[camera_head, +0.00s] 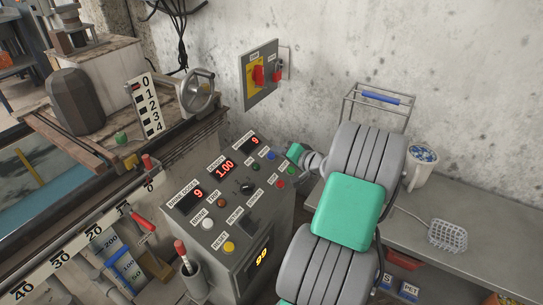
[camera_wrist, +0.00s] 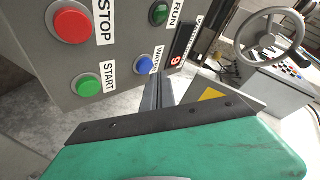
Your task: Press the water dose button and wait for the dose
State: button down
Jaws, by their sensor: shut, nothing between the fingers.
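The blue water button (camera_wrist: 144,62), labelled WATER, sits on the grey control panel (camera_wrist: 115,55) in the wrist view. It also shows as a small blue dot in the head view (camera_head: 271,155), near the panel's upper right edge. My gripper (camera_wrist: 160,80) is shut and empty, its narrow fingers just right of the blue button. I cannot tell whether they touch the panel. In the head view the green end of my arm is beside the panel's right edge, and the fingertips are too small to make out. A red display (camera_wrist: 176,60) next to the button reads 9.
The red STOP button (camera_wrist: 72,21), green START button (camera_wrist: 89,86) and green RUN button or lamp (camera_wrist: 159,13) are close by. A handwheel (camera_head: 197,92) stands behind the panel. A bench (camera_head: 470,210) with a mug (camera_head: 421,168) is at right.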

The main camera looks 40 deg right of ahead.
jog(key=shift+w+f, duration=0.2)
jog(key=shift+f, duration=0.15)
jog(key=shift+w+a+f+b, duration=0.15)
jog(key=shift+f+b, duration=0.25)
jog(key=shift+b, duration=0.05)
dwell(0.7)
dwell(0.3)
jog(key=shift+s+r+p, duration=0.35)
jog(key=shift+r+p, duration=0.2)
jog(key=shift+r, duration=0.2)
jog(key=shift+r, duration=0.1)
jog(key=shift+s+d+r+p, duration=0.2)
jog(key=shift+s+r+p, duration=0.2)
jog(key=shift+r+p, duration=0.25)
jog(key=shift+s+d+r+p, duration=0.15)
jog(key=shift+s+r+p, duration=0.25)
jog(key=shift+r, duration=0.35)
jog(key=shift+s+d+r+p, duration=0.2)
jog(key=shift+s+r+p, duration=0.15)
jog(key=shift+r+p, duration=0.3)
